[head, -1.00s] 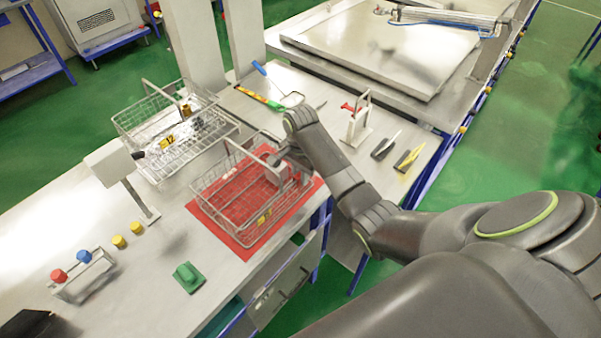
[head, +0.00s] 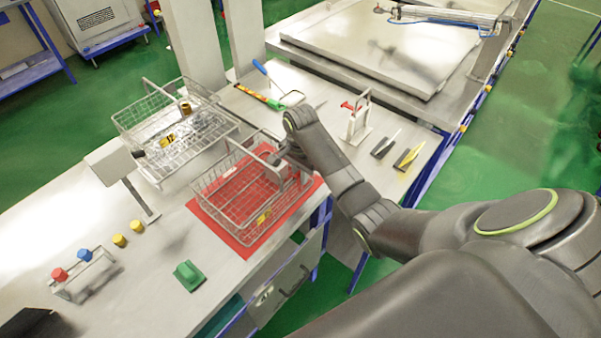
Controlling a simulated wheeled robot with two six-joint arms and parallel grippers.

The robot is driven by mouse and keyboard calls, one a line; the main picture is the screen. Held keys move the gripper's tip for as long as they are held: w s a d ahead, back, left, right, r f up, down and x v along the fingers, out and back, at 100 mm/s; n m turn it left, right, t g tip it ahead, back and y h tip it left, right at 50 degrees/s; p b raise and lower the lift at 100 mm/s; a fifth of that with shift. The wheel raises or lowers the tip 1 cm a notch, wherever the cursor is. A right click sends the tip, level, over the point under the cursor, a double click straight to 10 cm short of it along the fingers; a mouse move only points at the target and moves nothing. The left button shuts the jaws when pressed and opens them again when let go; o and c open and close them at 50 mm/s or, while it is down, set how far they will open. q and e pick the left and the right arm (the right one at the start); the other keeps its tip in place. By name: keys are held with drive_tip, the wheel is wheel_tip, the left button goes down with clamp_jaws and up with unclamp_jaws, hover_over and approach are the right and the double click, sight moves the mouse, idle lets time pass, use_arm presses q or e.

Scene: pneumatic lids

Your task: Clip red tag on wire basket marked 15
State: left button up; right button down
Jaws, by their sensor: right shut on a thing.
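A wire basket (head: 208,204) sits on a red mat (head: 313,192) at the table's right edge. A small yellow label (head: 264,216) is on its front; its digits are too small to read surely. My right gripper (head: 276,159) is at the basket's right side, beside its raised handle. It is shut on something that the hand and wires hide. I see no red tag in the jaws. A small red piece (head: 347,106) is at a pale stand (head: 356,128) behind my right arm. My left gripper is out of view.
A second wire basket (head: 120,127) with a yellow label stands behind left. A scale-like post (head: 139,197), yellow knobs (head: 119,240), a green block (head: 187,276) and a rack with red and blue tops (head: 84,270) are left. Dark and yellow-handled tools (head: 408,158) lie right.

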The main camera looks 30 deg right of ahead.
drive_tip(key=shift+f, duration=0.2)
drive_tip(key=c, duration=0.9)
unclamp_jaws()
drive_tip(key=shift+r, duration=3.5)
drive_tip(key=shift+s+f, duration=0.1)
